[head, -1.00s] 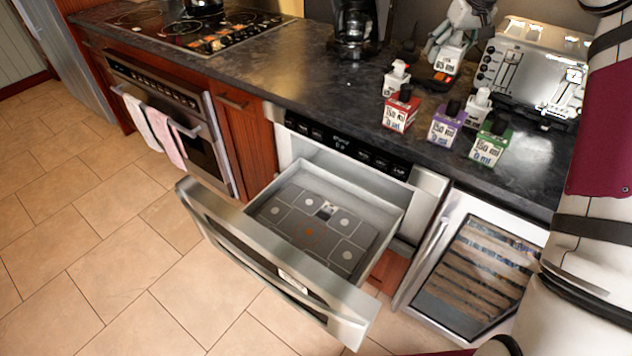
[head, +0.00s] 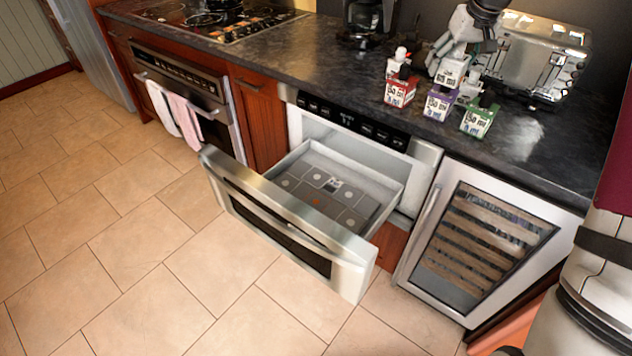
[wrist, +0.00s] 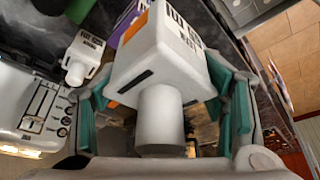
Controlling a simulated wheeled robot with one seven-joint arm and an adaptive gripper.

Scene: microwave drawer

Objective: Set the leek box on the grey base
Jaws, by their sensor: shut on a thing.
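My gripper (head: 466,40) is above the dark counter and shut on a white, bottle-shaped box (head: 450,73). The wrist view shows this white box (wrist: 165,45) between teal finger pads, with its round white cap facing the camera, black print and a small orange patch. I cannot tell whether it is the leek box; no leek picture is readable. A grey base (head: 345,198) marked with rectangles and round spots lies inside the open microwave drawer (head: 290,222), left of and below my gripper. Only a small light patch shows on it.
A toaster (head: 535,55) is at right, a coffee maker (head: 368,22) behind. The wine cooler (head: 485,235) sits right of the drawer. Floor in front is clear.

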